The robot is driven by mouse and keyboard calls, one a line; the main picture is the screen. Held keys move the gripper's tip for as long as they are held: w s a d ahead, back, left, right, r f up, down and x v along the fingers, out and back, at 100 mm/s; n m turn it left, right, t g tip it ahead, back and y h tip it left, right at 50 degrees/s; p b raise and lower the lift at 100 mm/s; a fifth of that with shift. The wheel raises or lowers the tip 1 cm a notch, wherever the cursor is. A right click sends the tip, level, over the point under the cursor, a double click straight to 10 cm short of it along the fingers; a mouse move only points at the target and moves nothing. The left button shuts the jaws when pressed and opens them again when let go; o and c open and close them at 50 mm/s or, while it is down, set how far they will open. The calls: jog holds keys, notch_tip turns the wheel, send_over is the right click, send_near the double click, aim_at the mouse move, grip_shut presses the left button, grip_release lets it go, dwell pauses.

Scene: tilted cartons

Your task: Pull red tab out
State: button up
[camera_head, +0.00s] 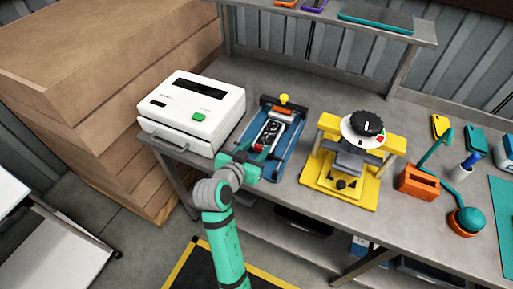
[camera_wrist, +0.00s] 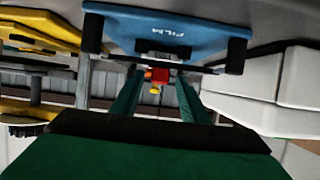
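The blue film device (camera_head: 290,146) lies on the grey bench, with a dark, light-edged slot along its middle. It shows upside down in the wrist view, with the word FILM on its blue plate (camera_wrist: 206,22). A small red piece (camera_wrist: 160,73), which looks like the red tab, shows between and beyond my fingers. My gripper (camera_head: 257,150) is at the near left part of the device. In the wrist view, its two green fingers (camera_wrist: 159,84) stand apart, with no contact visible on the red piece. In the head view, the gripper hides part of the device's near end.
A white machine (camera_head: 193,108) with a green button stands close on the left. A yellow press (camera_head: 345,185) with a black knob stands close on the right. An orange box (camera_head: 418,183) is farther right. A shelf (camera_head: 340,22) runs above the bench's back.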

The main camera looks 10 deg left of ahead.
jog(key=v, duration=1)
jog(key=shift+s, duration=0.45)
jog(key=shift+a, duration=0.1)
